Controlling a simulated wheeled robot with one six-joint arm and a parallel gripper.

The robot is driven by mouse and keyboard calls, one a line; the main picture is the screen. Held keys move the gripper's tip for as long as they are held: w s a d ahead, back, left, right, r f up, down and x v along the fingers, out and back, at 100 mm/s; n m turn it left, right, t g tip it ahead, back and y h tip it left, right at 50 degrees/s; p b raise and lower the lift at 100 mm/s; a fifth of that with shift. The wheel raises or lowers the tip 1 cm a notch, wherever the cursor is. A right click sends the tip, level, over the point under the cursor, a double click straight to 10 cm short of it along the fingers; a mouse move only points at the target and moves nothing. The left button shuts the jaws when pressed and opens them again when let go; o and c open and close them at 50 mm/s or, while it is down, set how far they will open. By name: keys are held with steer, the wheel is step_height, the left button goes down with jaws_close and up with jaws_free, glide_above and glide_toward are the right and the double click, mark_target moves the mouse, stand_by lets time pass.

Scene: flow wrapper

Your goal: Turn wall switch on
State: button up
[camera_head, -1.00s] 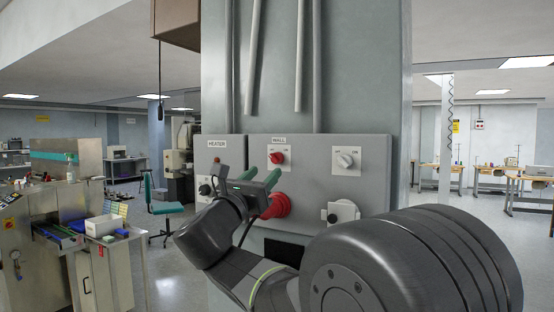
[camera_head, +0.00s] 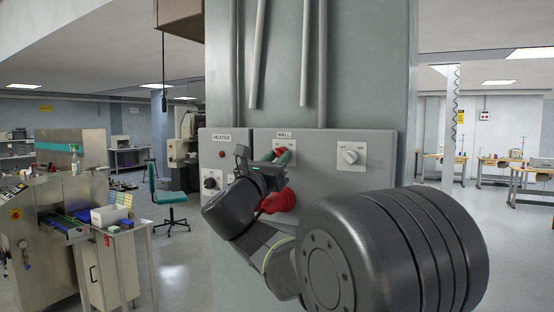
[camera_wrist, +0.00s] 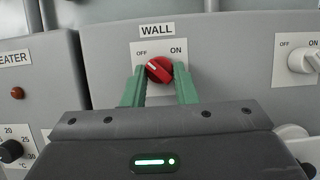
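The wall switch (camera_wrist: 159,69) is a red rotary knob under a WALL label (camera_wrist: 157,30), with OFF marked at its left and ON at its right. Its white mark tilts to the upper left, on the OFF side. My gripper (camera_wrist: 160,68) has two green fingers, one on each side of the knob. They look open around it, though I cannot tell whether either finger touches it.
A white rotary switch (camera_head: 348,155) is right of the red one. The heater panel, with a black dial (camera_head: 210,183), is at left. A large red knob (camera_head: 280,201) is just below my gripper. Open floor lies around the pillar.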

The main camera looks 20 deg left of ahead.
steer(key=shift+f+m+h+b, duration=0.1)
steer(key=shift+m+h+b, duration=0.3)
steer(key=shift+m+b, duration=0.1)
steer(key=m+h+b, duration=0.1)
steer(key=m, duration=0.1)
steer(key=shift+a+f+m+b, duration=0.1)
steer(key=shift+a+m+b, duration=0.05)
steer(key=shift+m+b, duration=0.25)
steer(key=m+h, duration=0.1)
steer(key=m, duration=0.1)
steer(key=m+g+h+b, duration=0.1)
steer(key=m, duration=0.1)
steer(key=m+g+h+b, duration=0.1)
steer(key=m, duration=0.1)
steer(key=shift+a+r, duration=0.2)
steer(key=shift+a, duration=0.05)
steer(key=m, duration=0.2)
steer(key=m+g+h, duration=0.1)
steer(key=m, duration=0.1)
steer(key=m+g+h, duration=0.1)
steer(key=m, duration=0.2)
steer(key=shift+a+r, duration=0.1)
steer(key=shift+r, duration=0.2)
steer(key=m+g, duration=0.1)
steer(key=m, duration=0.1)
steer(key=m+g, duration=0.1)
steer(key=m, duration=0.2)
steer(key=shift+r+m+g+p, duration=0.2)
steer(key=shift+m+g+p, duration=0.1)
steer(key=o, duration=1)
